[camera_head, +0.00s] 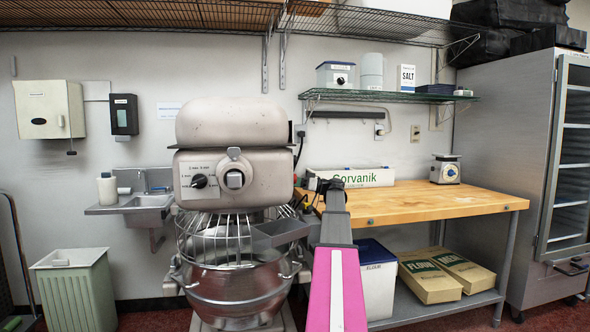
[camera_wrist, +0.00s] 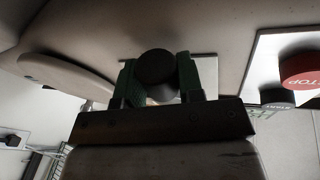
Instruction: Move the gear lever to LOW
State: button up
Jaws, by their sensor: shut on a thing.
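The stand mixer (camera_head: 235,125) is grey and stands left of the worktable in the head view. In the wrist view, a round black knob (camera_wrist: 156,65), which looks like the end of the gear lever, sits on the mixer's grey side. My gripper (camera_wrist: 158,82) has its two green fingers on either side of this knob and is shut on it. The lever's shaft and its setting marks cannot be made out. In the head view my gripper (camera_head: 325,186) is small and dark at the mixer's right side, and the lever is hidden there.
A red STOP button (camera_wrist: 301,70) and a black START button (camera_wrist: 277,95) sit close to the right of my gripper in the wrist view. The steel bowl (camera_head: 235,290) and its wire guard are below the mixer head. A wooden worktable (camera_head: 430,203) stands to the right.

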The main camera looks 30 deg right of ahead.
jog(key=shift+w+d+n+y, duration=0.25)
jog(key=shift+w+n+y, duration=0.15)
jog(key=shift+w+n, duration=0.6)
jog(key=shift+s, duration=0.2)
jog(key=shift+w+d+n+g+y, duration=0.25)
jog(key=shift+w+n, duration=0.25)
jog(key=shift+n, duration=0.35)
jog(key=shift+w+n+g+y, duration=0.15)
jog(key=shift+w+n+y, duration=0.25)
jog(key=shift+n, duration=0.45)
jog(key=shift+w+d+r+n, duration=0.1)
jog(key=shift+w+n, duration=0.3)
jog(key=shift+n, duration=0.1)
jog(key=shift+w+d+r+n+g+y, duration=0.1)
jog(key=shift+w+n+g+y, duration=0.15)
jog(key=shift+n, duration=0.35)
jog(key=shift+w+d+r+n+g+y, duration=0.15)
jog(key=shift+w+n, duration=0.15)
jog(key=shift+n, duration=0.3)
jog(key=shift+a, duration=0.1)
